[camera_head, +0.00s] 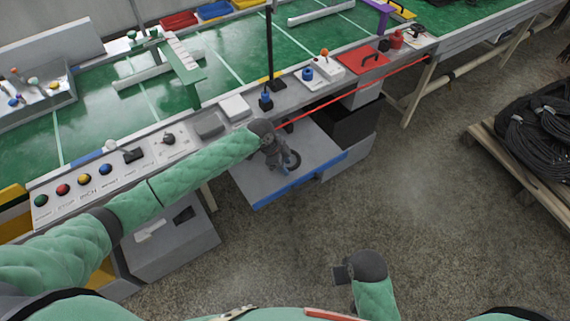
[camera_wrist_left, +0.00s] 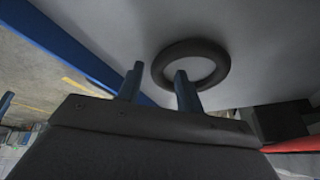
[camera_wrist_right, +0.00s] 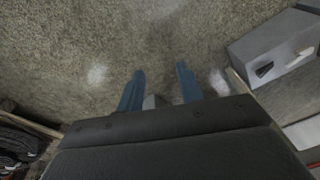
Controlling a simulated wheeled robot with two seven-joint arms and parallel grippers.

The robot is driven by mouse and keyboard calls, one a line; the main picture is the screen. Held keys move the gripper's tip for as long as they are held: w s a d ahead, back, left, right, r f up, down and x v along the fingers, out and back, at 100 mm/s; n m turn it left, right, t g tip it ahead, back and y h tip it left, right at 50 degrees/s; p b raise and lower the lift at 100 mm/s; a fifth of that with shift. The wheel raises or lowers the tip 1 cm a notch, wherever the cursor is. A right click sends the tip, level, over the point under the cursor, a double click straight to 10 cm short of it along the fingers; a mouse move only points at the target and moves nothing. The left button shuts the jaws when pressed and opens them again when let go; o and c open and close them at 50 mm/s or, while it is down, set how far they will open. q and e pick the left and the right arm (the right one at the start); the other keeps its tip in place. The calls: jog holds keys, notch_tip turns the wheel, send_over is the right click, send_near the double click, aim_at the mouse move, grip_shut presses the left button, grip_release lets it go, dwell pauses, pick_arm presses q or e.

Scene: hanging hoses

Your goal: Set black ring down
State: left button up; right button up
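The black ring (camera_wrist_left: 222,66) lies flat on a pale grey shelf with a blue edge (camera_head: 320,169) below the green-topped table. In the head view the ring (camera_head: 296,160) shows small beside my left gripper (camera_head: 285,166). In the left wrist view, my left gripper's fingers (camera_wrist_left: 159,69) are apart. One finger is left of the ring and the other overlaps its opening, with the near-left rim between them. I cannot tell whether either finger touches it. My right gripper (camera_wrist_right: 159,76) is open and empty above the concrete floor; it also shows in the head view (camera_head: 342,273).
The table's front ledge carries coloured buttons (camera_head: 83,179) and a black post (camera_head: 269,45). A red strip (camera_head: 355,92) runs along its front. A dark box (camera_head: 352,125) stands behind the shelf. Black hoses (camera_head: 525,120) lie on a pallet at right. Floor between is clear.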

pick_arm(q)
jog(key=shift+r, duration=0.1)
